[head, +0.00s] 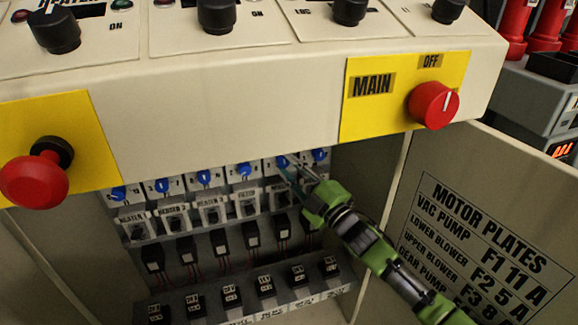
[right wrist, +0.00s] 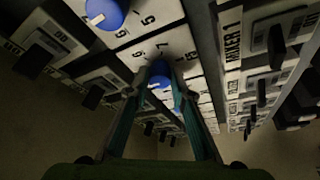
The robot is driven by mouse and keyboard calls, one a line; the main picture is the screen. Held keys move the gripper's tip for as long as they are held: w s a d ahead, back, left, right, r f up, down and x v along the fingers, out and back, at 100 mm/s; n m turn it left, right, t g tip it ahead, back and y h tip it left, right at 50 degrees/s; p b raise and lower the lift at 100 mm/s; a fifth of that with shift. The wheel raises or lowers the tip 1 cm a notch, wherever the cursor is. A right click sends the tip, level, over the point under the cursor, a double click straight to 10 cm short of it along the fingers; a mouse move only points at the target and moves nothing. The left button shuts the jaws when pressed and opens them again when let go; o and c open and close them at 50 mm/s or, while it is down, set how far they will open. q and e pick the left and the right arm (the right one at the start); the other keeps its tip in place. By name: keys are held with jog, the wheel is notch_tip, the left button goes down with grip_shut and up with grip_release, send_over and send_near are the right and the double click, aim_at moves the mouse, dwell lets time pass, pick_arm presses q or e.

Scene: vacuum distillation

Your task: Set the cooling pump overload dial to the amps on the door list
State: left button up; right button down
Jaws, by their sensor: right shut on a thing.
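A row of small blue overload dials sits inside the open cabinet under the sloped panel. My right gripper (head: 289,168) is shut on one blue dial (head: 281,162), second from the right in the row. In the right wrist view, the held dial (right wrist: 160,72) is between the two fingers, on a white face with numbers around it. The label below it is hidden by my gripper. The door list (head: 488,240) is headed "MOTOR PLATES" and shows vac pump 11 A and lower blower 5 A. Its lower part is cut off, and no cooling pump line shows. My left gripper is out of view.
The panel above carries a red main switch (head: 433,105) marked OFF, a red mushroom button (head: 35,180) and several black knobs. Another blue dial (head: 319,155) is just right of the held one. Black breakers (head: 264,286) line the shelf below. The door stands open at right.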

jog(key=c, duration=1.8)
grip_release()
jog(key=shift+o, duration=0.2)
jog(key=v, duration=0.7)
jog(key=shift+s, duration=0.25)
jog(key=shift+d+f, duration=0.1)
